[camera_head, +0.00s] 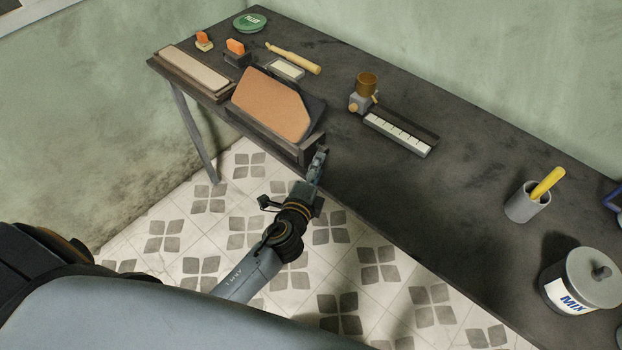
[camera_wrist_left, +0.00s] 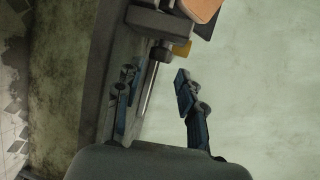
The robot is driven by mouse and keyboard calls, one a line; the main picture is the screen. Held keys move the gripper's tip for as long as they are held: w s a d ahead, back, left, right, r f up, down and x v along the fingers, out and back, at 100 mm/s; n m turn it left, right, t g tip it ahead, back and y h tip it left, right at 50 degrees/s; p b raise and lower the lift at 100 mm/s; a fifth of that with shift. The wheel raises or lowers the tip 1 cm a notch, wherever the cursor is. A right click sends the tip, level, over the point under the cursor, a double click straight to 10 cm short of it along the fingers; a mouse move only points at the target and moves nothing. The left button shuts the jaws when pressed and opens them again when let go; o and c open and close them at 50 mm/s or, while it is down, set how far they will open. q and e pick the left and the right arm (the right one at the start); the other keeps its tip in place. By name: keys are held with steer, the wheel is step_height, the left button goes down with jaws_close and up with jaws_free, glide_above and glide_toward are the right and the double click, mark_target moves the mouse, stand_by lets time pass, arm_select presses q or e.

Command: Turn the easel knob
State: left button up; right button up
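The easel (camera_head: 272,103) stands at the table's near left edge, a tilted orange-brown panel on a dark frame. My left gripper (camera_head: 318,163) is at the front right corner of the easel's base. In the left wrist view my left gripper (camera_wrist_left: 155,76) is open, its two blue-grey fingers apart. A thin metal rod (camera_wrist_left: 150,85) hangs from a dark block between the fingers in that view; I cannot tell whether they touch it. A small brass-coloured piece (camera_wrist_left: 181,49) sits beside the block. I cannot make out for certain which part is the knob. My right gripper is not in view.
The dark table (camera_head: 400,190) holds a pale slab on a dark base (camera_head: 195,72), a yellow-handled tool (camera_head: 293,57), a ruled white strip (camera_head: 398,134), a brown-topped item (camera_head: 366,86), a grey cup (camera_head: 527,203) and a MIX tub (camera_head: 570,295).

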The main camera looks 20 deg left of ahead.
arm_select(q)
steer(key=s, duration=0.2)
steer(key=s+r, duration=0.1)
steer(key=s, duration=0.2)
steer(key=shift+d, duration=0.15)
steer(key=s+a+f+n+g, duration=0.1)
steer(key=s+f+n+g, duration=0.2)
steer(key=f, duration=0.7)
steer(key=s+a+f+n+g, duration=0.15)
steer(key=s+f, duration=0.35)
steer(key=f, duration=0.5)
steer(key=s+f+n+g, duration=0.25)
steer(key=s+f, duration=0.25)
steer(key=f, duration=0.5)
steer(key=s+a+f+n+g, duration=0.1)
steer(key=s+f+n+g, duration=0.1)
steer(key=s+f, duration=0.3)
steer(key=s+a+f+n+g, duration=0.1)
steer(key=s+f+n+g, duration=0.2)
steer(key=s, duration=0.9)
steer(key=s+a+f+n+g, duration=0.2)
steer(key=s+f+n, duration=0.2)
steer(key=s+f, duration=0.3)
steer(key=shift+s+f+g+h, duration=0.15)
steer(key=shift+s+g+h, duration=0.25)
steer(key=shift+s, duration=0.75)
